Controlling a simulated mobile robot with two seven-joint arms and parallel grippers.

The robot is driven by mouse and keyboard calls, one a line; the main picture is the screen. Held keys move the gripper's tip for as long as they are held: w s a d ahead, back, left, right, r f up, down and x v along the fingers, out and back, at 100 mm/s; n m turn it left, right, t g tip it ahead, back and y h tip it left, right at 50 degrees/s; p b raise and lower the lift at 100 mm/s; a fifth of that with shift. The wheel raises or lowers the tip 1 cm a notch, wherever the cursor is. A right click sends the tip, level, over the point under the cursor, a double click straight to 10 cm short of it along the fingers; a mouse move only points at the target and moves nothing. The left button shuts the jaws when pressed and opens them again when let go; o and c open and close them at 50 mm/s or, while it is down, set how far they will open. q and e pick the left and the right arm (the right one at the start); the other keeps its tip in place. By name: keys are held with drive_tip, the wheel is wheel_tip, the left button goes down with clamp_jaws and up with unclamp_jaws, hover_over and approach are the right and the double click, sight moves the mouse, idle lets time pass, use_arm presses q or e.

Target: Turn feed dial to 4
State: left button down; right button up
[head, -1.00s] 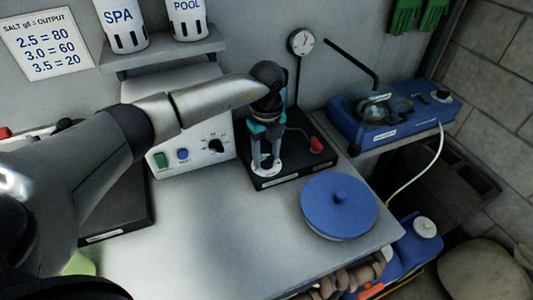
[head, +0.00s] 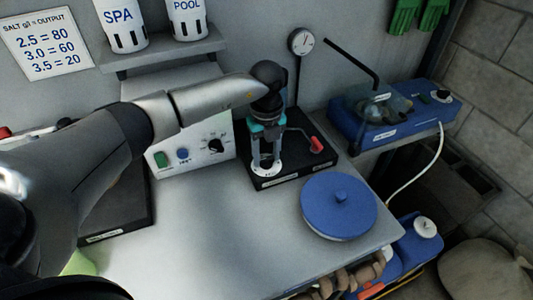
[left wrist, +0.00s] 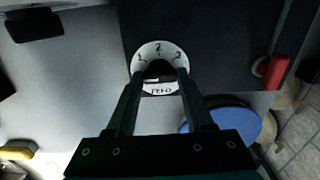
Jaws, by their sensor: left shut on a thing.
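The feed dial (head: 266,170) is a white disc on a black base plate (head: 290,178) on the bench. The left wrist view shows its face (left wrist: 160,88) with the numbers 1, 2 and 3 along the far rim and a FEED label on the near side. My left gripper (head: 265,160) points straight down over the dial. Its fingers (left wrist: 159,76) are shut on the dark knob at the dial's middle. The fingers cover parts of the face, and I cannot read the setting. A 4 is not visible. My right gripper is not in view.
A red-handled lever (head: 317,145) is on the same plate, right of the dial. A round blue lid (head: 339,206) lies in front right. A control box with a black knob (head: 215,146) stands left. A blue device (head: 390,118) sits on the right shelf. The front middle bench is clear.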

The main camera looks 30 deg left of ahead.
use_arm(q)
drive_tip(key=m, duration=0.4)
drive_tip(key=m+b, duration=0.1)
drive_tip(key=m, duration=0.4)
drive_tip(key=shift+m, duration=0.4)
drive_tip(key=m+b, duration=0.1)
drive_tip(key=m, duration=0.3)
drive_tip(key=shift+m, duration=0.3)
drive_tip(key=m+b, duration=0.1)
drive_tip(key=m, duration=0.3)
drive_tip(key=shift+m, duration=0.3)
drive_tip(key=m+b, duration=0.1)
drive_tip(key=m, duration=0.3)
drive_tip(key=m+b, duration=0.1)
drive_tip(key=m, duration=0.4)
drive_tip(key=shift+m+b, duration=0.4)
drive_tip(key=m+b, duration=0.1)
drive_tip(key=m, duration=0.3)
drive_tip(key=shift+m, duration=0.3)
drive_tip(key=m+b, duration=0.1)
drive_tip(key=m, duration=0.3)
drive_tip(key=shift+r+m, duration=0.1)
drive_tip(key=shift+m, duration=0.3)
